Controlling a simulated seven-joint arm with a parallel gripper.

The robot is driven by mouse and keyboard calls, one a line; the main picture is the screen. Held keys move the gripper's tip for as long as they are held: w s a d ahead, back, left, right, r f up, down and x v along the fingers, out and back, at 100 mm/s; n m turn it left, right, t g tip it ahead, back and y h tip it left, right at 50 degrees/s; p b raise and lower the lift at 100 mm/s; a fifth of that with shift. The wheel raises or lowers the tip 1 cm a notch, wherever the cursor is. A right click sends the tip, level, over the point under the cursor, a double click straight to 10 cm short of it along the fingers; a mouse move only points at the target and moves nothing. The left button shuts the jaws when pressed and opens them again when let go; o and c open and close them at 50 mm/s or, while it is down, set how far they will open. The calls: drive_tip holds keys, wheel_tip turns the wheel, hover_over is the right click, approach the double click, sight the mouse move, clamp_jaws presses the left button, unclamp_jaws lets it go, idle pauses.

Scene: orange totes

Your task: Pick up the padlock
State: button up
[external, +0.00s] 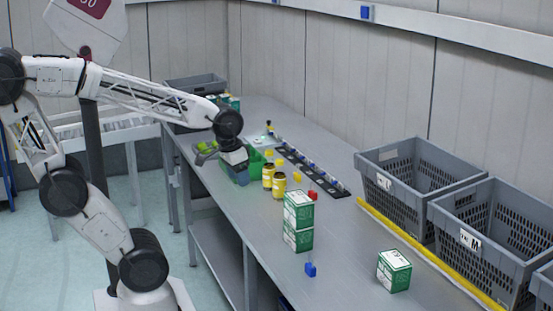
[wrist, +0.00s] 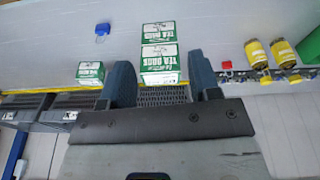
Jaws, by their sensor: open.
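A blue padlock (external: 310,269) lies on the bench near the front, beside the stacked tea boxes. It also shows at the upper left of the wrist view (wrist: 102,29), apart from my fingers. A small red item (external: 313,195), possibly another padlock, is behind the stack; it shows right of the stack in the wrist view (wrist: 226,65). My gripper (external: 238,174) is toward the far part of the bench by a green bin, well away from the blue padlock. In the wrist view my gripper's fingers (wrist: 162,86) are spread, with nothing held between them.
Stacked green-and-white tea boxes (external: 298,222) stand mid-bench, with a single box (external: 394,271) to the right. Yellow cans (external: 279,185) and the green bin (external: 254,162) are near my gripper. Grey crates (external: 405,205) line the wall side behind a yellow strip (external: 420,246).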

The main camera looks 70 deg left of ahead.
drive_tip(key=w+a+n, duration=0.2)
drive_tip(key=w+n, duration=0.1)
drive_tip(key=w, duration=0.3)
drive_tip(key=w+a+n, duration=0.2)
drive_tip(key=w+a, duration=0.1)
drive_tip(key=w, duration=0.4)
drive_tip(key=n+g, duration=0.1)
drive_tip(key=n, duration=1.1)
hover_over(313, 192)
drive_tip(key=f, duration=1.5)
drive_tip(key=shift+s+d+f, duration=0.15)
drive_tip(key=shift+s, duration=0.05)
drive_tip(key=shift+w+f, duration=0.1)
drive_tip(key=shift+f, duration=1.2)
